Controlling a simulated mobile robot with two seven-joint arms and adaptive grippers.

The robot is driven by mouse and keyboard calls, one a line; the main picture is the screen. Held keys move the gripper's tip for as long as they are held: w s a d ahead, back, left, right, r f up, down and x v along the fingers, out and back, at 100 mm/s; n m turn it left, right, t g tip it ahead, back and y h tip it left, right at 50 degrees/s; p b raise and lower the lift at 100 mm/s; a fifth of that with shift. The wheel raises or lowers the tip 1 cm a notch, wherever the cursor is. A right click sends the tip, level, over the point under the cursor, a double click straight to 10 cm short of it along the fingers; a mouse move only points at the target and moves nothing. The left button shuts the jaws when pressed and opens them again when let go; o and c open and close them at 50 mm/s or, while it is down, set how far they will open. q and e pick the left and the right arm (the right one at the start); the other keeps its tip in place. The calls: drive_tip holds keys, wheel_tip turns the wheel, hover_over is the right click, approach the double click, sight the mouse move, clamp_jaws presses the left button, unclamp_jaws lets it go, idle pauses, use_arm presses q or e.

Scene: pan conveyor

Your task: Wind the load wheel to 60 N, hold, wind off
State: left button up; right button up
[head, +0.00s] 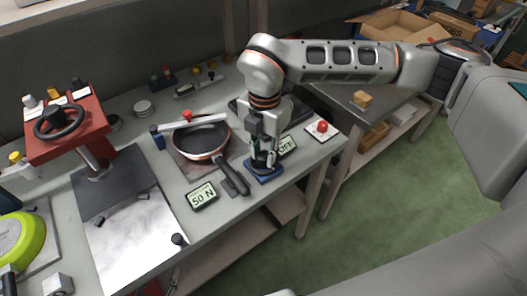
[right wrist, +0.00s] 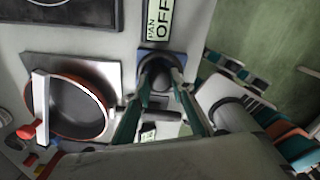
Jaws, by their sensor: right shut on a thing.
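The load wheel (right wrist: 157,78), a dark round knob on a blue base (head: 262,172), stands near the bench's front edge. My right gripper (head: 264,158) comes down on it from above and is shut on it, with the fingers on either side. The fingers hide most of the wheel in the head view. A display (head: 202,196) left of it reads 50 N. A pan (head: 200,138) with a red-brown rim lies on a plate, its dark handle (head: 232,178) pointing toward the front edge, with a pale bar across its rim. My left gripper is not in view.
A sign reading OFF (head: 287,146) stands close behind the blue base. A red button (head: 322,127) is at the right bench corner. Green floor is clear at the right.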

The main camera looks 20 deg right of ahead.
sight(264, 156)
drive_tip(key=shift+r, duration=0.1)
drive_tip(key=o, duration=1.1)
drive_tip(key=shift+o, duration=0.2)
wheel_tip(264, 156, up, 12)
drive_tip(key=shift+s, duration=0.1)
